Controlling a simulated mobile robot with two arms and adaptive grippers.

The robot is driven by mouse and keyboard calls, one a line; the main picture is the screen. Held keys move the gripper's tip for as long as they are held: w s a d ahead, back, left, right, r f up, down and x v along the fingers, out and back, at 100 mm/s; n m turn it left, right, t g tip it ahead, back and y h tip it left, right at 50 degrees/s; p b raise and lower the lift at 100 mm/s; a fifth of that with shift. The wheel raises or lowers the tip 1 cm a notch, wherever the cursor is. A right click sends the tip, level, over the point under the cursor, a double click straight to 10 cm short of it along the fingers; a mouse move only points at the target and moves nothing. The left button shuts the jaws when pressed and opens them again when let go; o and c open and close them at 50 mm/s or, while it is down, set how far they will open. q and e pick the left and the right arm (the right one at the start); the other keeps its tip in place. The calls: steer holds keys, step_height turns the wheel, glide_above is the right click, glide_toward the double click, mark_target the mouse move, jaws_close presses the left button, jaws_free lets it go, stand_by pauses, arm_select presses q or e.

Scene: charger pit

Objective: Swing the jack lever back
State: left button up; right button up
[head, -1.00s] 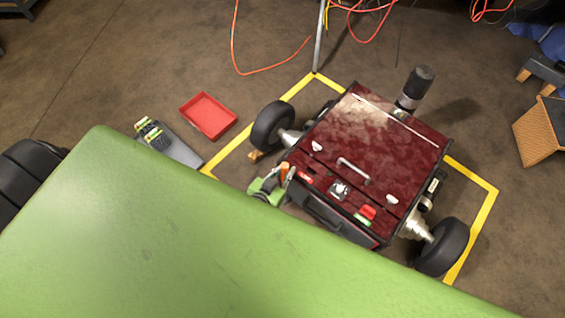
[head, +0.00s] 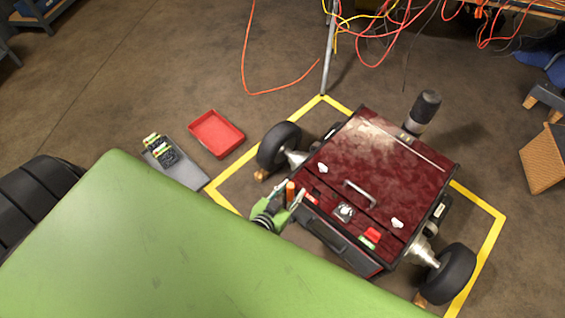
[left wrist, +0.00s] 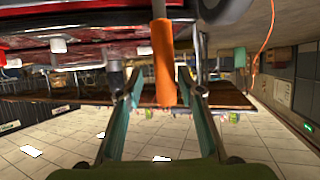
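The jack lever has an orange grip (head: 290,192) and stands at the near left corner of the dark red vehicle (head: 375,180). The orange grip (left wrist: 163,60) also shows in the left wrist view, between my two finger bars. My left gripper (head: 288,199) is at the lever in the head view. In the left wrist view the fingers of my left gripper (left wrist: 160,82) are apart, one on each side of the grip, with gaps visible. The lever's base is hidden. My right gripper is in neither view.
A yellow floor outline (head: 490,240) surrounds the vehicle. A red tray (head: 216,134) and a grey tray with green-and-black items (head: 186,170) lie on the floor to the left. Orange cables (head: 262,92) hang and lie at the back. A black wheel (head: 279,146) stands close to the lever.

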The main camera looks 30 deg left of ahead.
arm_select(q)
steer(key=v, duration=1)
steer(key=shift+r, duration=0.15)
